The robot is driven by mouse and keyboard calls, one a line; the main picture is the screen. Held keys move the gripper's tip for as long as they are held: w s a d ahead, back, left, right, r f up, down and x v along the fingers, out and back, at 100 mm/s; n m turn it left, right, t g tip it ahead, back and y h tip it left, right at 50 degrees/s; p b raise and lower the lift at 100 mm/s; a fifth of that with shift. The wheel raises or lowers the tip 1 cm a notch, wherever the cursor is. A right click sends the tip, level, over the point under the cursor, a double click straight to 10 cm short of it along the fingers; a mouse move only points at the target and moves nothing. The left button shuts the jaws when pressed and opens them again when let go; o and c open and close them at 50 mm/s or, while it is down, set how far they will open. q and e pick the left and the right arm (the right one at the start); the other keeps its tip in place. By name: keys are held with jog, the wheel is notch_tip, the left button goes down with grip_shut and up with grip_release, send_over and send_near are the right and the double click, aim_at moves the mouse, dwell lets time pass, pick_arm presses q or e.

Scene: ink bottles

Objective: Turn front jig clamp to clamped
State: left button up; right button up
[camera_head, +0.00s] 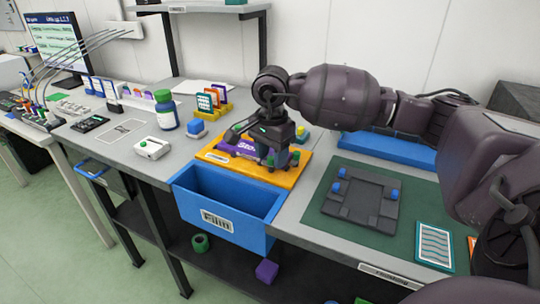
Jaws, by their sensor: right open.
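The jig (362,196) is a dark grey plate frame lying flat on a green mat (318,212) at the right of the bench. Small blue knobs sit on it: two at its left side (336,187) and one at its right side (395,194). I cannot tell which is the front clamp or how it is turned. My right gripper (283,162) is open and points down over the orange tray (283,181), left of the jig and apart from it. A purple packet (241,148) lies in that tray beside the gripper. My left gripper is out of view.
A blue tray (420,150) lies behind the mat, under my right arm. Patterned cards (435,246) lie at the mat's right. A green-blue bottle (166,112) and white box (152,148) stand left.

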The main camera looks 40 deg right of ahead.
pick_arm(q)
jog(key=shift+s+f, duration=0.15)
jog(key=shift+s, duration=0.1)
pick_arm(e)
jog(key=shift+f, duration=0.1)
grip_shut()
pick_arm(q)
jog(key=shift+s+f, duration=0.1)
